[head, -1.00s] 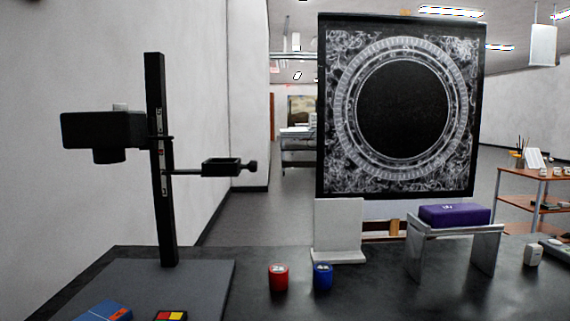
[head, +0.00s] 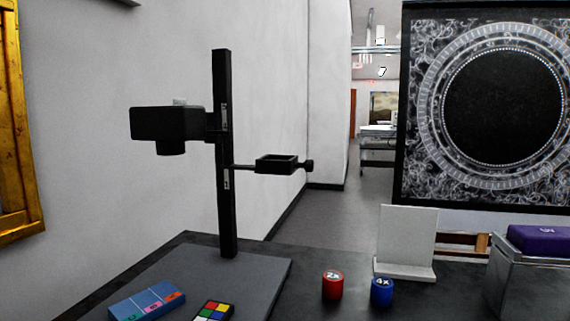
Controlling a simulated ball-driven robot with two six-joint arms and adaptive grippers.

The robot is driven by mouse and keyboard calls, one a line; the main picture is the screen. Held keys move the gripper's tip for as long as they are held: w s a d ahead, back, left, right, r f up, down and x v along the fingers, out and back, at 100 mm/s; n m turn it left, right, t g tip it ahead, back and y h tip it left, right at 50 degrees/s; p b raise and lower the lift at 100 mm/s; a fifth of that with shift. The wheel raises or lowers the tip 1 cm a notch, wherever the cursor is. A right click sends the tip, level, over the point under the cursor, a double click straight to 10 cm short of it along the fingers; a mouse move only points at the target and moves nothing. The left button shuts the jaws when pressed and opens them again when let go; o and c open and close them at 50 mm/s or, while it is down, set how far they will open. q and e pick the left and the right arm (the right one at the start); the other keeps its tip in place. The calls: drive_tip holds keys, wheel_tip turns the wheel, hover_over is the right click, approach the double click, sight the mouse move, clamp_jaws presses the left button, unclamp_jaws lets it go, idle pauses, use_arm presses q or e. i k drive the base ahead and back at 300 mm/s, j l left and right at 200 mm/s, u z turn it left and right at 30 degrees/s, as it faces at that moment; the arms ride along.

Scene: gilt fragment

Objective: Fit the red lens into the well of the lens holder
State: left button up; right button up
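The red lens (head: 332,286) is a short red cylinder with a white top marked 2x. It stands upright on the dark table, right of the stand's base. The lens holder (head: 276,164) is a small black square frame with a knob on its right end. It sticks out to the right from the black upright post (head: 226,200) of the stand, well above the table. Its well faces up and I cannot see into it clearly. Neither of my grippers shows in the head view.
A blue lens (head: 381,291) marked 4x stands just right of the red one. A white plate stand (head: 405,245) is behind them. A black camera-like box (head: 168,124) sits higher on the post.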

sight(268, 164)
drive_tip(key=k+l+u, duration=0.1)
drive_tip(key=k+u, duration=0.2)
drive_tip(key=k, duration=0.25)
drive_tip(key=k+u, duration=0.25)
drive_tip(key=k, duration=0.3)
